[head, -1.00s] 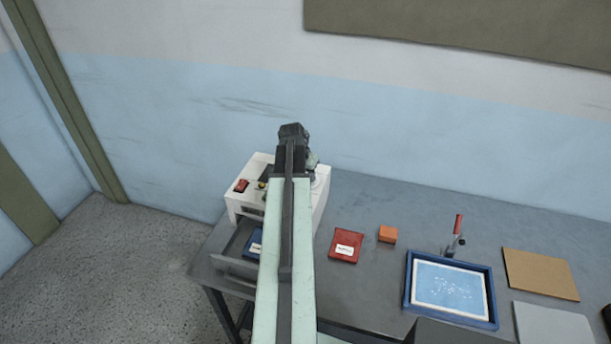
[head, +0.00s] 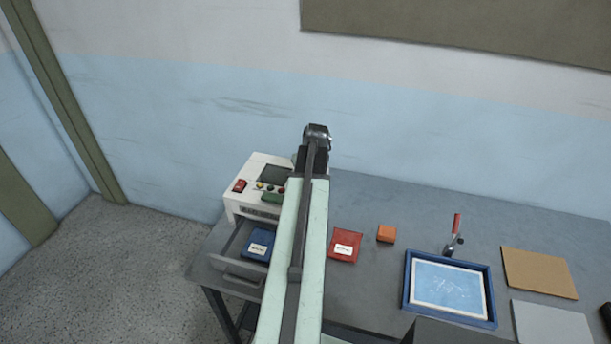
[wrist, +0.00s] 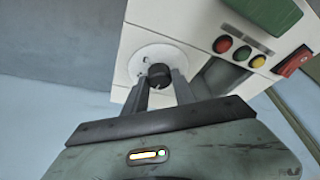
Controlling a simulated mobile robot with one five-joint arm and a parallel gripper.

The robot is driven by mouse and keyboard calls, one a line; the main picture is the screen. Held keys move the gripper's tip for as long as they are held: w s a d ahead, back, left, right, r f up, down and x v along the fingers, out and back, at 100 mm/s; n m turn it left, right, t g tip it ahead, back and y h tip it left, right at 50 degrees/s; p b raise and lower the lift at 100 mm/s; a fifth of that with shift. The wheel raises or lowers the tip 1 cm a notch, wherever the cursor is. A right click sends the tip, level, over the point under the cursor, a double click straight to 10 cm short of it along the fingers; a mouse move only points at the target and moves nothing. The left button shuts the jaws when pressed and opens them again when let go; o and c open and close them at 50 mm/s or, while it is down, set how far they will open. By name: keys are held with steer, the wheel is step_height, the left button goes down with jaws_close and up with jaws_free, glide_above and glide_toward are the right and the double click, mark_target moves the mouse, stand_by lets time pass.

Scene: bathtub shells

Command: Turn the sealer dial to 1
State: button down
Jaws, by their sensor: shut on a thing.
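The sealer is a white box at the left end of the table in the head view (head: 241,203); my arm hides its right side, dial included. In the wrist view the white sealer (wrist: 190,22) shows its dial (wrist: 158,69), a dark knob on a round white plate with small marks I cannot read. My gripper (wrist: 160,80) is shut on the dial's knob, with one finger on each side. Which number the dial points to cannot be told.
The sealer also bears a red switch (head: 240,186), coloured buttons and a green part. Below it an open drawer (head: 238,268) holds a blue packet (head: 259,245). To the right are a red packet (head: 345,247), an orange block (head: 386,233) and a blue-framed tray (head: 407,282).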

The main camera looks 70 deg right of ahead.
steer(key=shift+d+n, duration=0.1)
steer(key=shift+n, duration=0.3)
steer(key=c, duration=1)
jaws_free()
steer(key=p+v, duration=0.7)
steer(key=shift+s+r, duration=0.15)
steer(key=shift+r, duration=0.2)
